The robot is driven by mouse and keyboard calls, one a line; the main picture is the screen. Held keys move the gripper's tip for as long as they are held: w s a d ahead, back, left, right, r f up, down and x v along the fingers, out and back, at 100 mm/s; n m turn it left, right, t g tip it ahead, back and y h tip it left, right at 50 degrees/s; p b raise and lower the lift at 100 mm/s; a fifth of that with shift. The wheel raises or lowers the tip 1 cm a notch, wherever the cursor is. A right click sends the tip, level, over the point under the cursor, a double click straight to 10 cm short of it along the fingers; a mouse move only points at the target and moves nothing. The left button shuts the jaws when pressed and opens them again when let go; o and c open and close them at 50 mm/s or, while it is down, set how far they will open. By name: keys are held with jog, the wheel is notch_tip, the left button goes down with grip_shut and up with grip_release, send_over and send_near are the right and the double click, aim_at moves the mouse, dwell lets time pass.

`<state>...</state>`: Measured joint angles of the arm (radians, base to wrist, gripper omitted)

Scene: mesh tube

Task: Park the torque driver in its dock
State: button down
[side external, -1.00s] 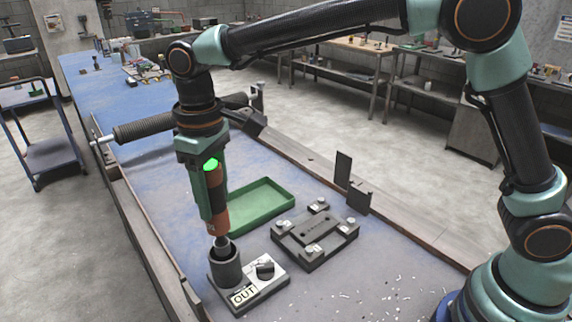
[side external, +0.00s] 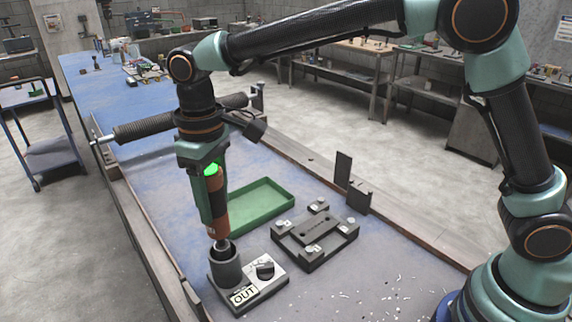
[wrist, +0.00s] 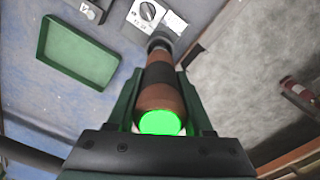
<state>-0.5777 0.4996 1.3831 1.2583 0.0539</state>
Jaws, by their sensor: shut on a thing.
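The torque driver (side external: 218,205) has an orange-brown and black body and a glowing green top. It hangs close to upright below my arm. My gripper (side external: 208,195) is shut on it. The dock (side external: 228,268) is a dark cup on a grey base with a knob and a label reading OUT. The driver's lower tip is at the cup's mouth; how deep it reaches is hidden by the cup wall. In the wrist view the driver (wrist: 160,88) lies between the fingers of my gripper (wrist: 165,105), pointing to the dock (wrist: 148,14) at the top.
A green tray (side external: 262,203) lies behind the driver. A dark fixture plate (side external: 314,238) with several round posts is right of the dock. An upright black bracket (side external: 352,185) stands behind it. Small white bits are scattered on the bench at the front right.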

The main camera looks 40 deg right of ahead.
aim_at(219, 229)
jog(key=shift+f, duration=3.35)
dwell(3.3)
jog(key=shift+c, duration=1.1)
grip_release()
